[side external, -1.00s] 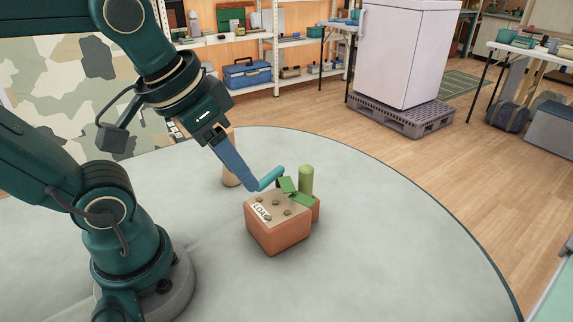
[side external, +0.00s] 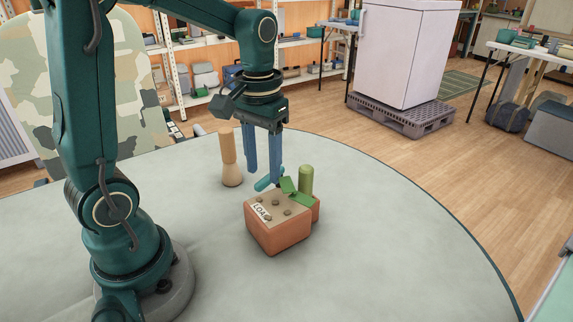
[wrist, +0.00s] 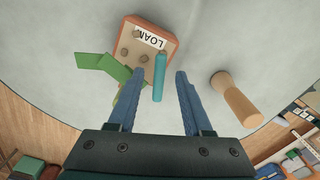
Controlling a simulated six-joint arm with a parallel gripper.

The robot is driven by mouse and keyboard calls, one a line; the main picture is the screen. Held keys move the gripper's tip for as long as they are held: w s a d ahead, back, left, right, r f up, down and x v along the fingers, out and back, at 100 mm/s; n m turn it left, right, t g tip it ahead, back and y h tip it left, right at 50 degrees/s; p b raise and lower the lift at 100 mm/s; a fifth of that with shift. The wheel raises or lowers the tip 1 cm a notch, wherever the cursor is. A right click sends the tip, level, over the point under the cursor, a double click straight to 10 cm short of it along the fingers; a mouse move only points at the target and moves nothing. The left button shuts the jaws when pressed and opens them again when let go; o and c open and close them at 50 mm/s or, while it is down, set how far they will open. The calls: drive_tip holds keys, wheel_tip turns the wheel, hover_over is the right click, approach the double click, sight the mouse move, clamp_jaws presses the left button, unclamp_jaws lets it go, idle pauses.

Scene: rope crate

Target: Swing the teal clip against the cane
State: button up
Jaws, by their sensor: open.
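The teal clip (side external: 262,184) is a short rounded bar that projects from the back edge of the terracotta crate block (side external: 279,238). The wrist view shows the clip (wrist: 160,78) along its length, with the space between my fingers around its free end. The cane (side external: 306,180) is most likely the upright green cylinder at the block's right; the clip lies apart from it. Green flat strips (side external: 290,190) lie between them. My gripper (side external: 262,180) is open and points down; its fingers partly cover the clip in the side view. I cannot tell whether they touch it.
A wooden peg-like piece (side external: 231,165) stands on the grey round table (side external: 400,240), left of the block. The block's top carries a LOAN label (side external: 261,212) and several small brown knobs. The table is clear to the right and in front.

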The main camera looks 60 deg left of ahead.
drive_tip(key=shift+f, duration=0.9)
clamp_jaws()
drive_tip(key=shift+d, duration=0.15)
drive_tip(key=n, duration=0.2)
drive_tip(key=d+n, duration=0.1)
drive_tip(key=w+n, duration=0.1)
drive_tip(key=n, duration=0.1)
drive_tip(key=shift+w+d+n, duration=0.1)
drive_tip(key=shift+d+n, duration=0.2)
drive_tip(key=n, duration=0.1)
drive_tip(key=w+n, duration=0.1)
drive_tip(key=n, duration=0.1)
drive_tip(key=d+n, duration=0.1)
drive_tip(key=n, duration=0.1)
drive_tip(key=shift+w, duration=0.35)
drive_tip(key=shift+n, duration=0.3)
